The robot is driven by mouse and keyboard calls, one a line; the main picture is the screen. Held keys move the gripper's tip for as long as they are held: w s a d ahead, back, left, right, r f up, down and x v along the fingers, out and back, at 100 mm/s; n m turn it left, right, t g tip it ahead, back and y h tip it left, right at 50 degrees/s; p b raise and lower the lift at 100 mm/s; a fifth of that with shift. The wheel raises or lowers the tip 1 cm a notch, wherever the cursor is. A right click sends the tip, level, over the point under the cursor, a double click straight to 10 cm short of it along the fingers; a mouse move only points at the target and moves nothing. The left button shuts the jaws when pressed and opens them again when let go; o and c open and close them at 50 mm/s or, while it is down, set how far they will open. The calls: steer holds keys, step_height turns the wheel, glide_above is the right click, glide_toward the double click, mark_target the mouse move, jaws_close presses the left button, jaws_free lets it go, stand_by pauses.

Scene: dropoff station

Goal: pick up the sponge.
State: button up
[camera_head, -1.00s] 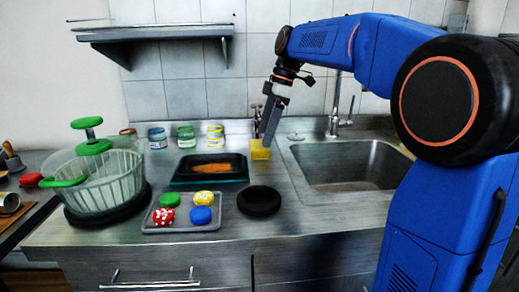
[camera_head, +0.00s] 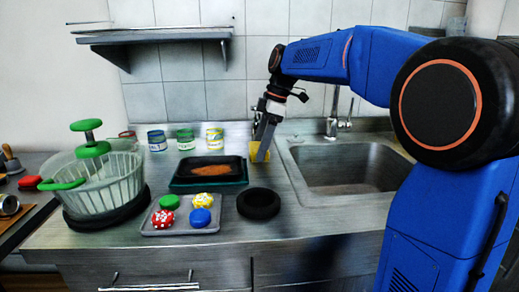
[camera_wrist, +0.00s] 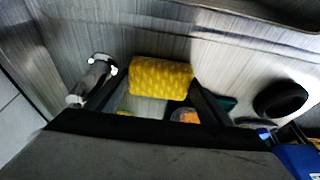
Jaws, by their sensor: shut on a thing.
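The yellow sponge (camera_head: 256,154) is by the left edge of the sink, at the right end of the dark tray. My gripper (camera_head: 261,151) points down and is shut on it. In the wrist view the textured sponge (camera_wrist: 161,78) lies between the two fingers of my gripper (camera_wrist: 150,88). The fingers hide part of the sponge in the head view. I cannot tell whether it is clear of the counter.
The sink (camera_head: 350,168) is to the right, with a faucet (camera_head: 336,115) behind. A dark tray (camera_head: 182,181) with orange food, a black ring (camera_head: 258,203), a grey tray (camera_head: 152,228) with several colored items and a salad spinner (camera_head: 105,180) are to the left. Jars (camera_head: 186,138) stand behind.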

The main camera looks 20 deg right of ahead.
steer(key=shift+r, duration=0.1)
steer(key=shift+r, duration=0.2)
steer(key=s, duration=0.2)
steer(key=s+a, duration=0.1)
steer(key=s, duration=0.5)
steer(key=shift+a+r, duration=0.3)
steer(key=shift+r, duration=0.05)
step_height(320, 180, up, 14)
steer(key=shift+f, duration=0.15)
steer(key=o, duration=0.4)
steer(key=shift+c, duration=1.3)
steer(key=shift+w, duration=0.15)
